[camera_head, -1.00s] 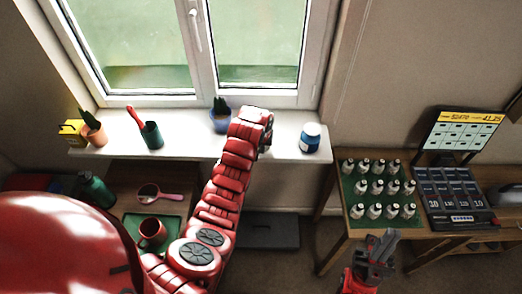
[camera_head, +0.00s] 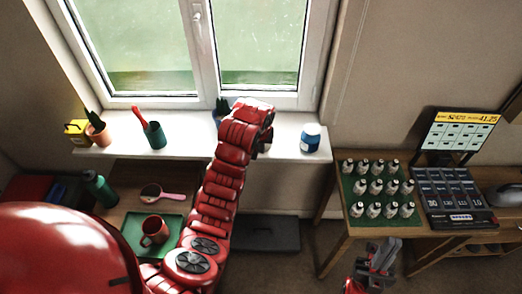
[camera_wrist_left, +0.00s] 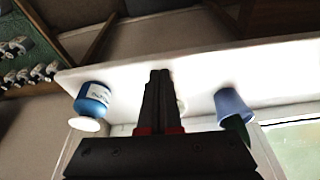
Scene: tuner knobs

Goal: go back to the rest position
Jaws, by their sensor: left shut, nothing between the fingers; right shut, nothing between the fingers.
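My left arm reaches up from the lower left toward the window sill (camera_head: 285,150). Its gripper (camera_head: 264,146) is at the sill's front, partly hidden by the wrist. In the left wrist view the two dark fingers (camera_wrist_left: 160,74) are together and empty, in front of the white sill. My right gripper (camera_head: 380,257) is low at the bottom right, in front of the right table (camera_head: 334,236), shut and apart from anything there.
A blue jar (camera_head: 310,138) stands right of my left gripper; a blue pot (camera_wrist_left: 232,103) is on its other side. Bottles stand on a green mat (camera_head: 350,200) beside a dark tuner panel (camera_head: 450,190). A red mug (camera_head: 154,230) sits on a green tray (camera_head: 132,238).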

